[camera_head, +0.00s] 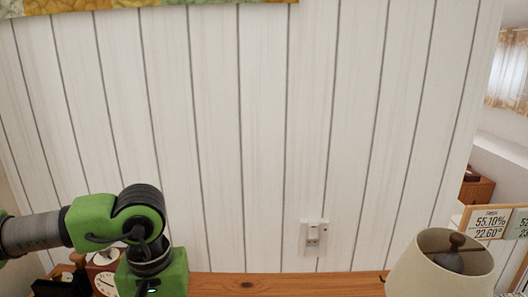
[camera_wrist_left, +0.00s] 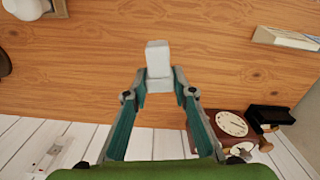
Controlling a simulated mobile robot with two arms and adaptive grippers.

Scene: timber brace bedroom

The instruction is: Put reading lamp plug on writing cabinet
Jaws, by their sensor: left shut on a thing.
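A small white block-shaped plug (camera_wrist_left: 158,58) sits between the fingertips of my left gripper (camera_wrist_left: 159,85) in the left wrist view. The gripper is shut on it, over the wooden top of the writing cabinet (camera_wrist_left: 110,60). I cannot tell whether the plug touches the wood. In the head view, the cabinet top (camera_head: 285,283) shows as a strip along the wall. My left wrist is at the lower left there, with its fingers below the picture. A lamp with a cream shade (camera_head: 412,270) stands at the lower right. My right gripper is not in view.
A red-brown clock (camera_wrist_left: 232,124) stands beside my left gripper, with a dark object (camera_wrist_left: 268,114) next to it. A book-like item (camera_wrist_left: 285,38) lies on the wood. A white wall outlet (camera_head: 313,238) is above the cabinet's back edge. The wood around the plug is bare.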

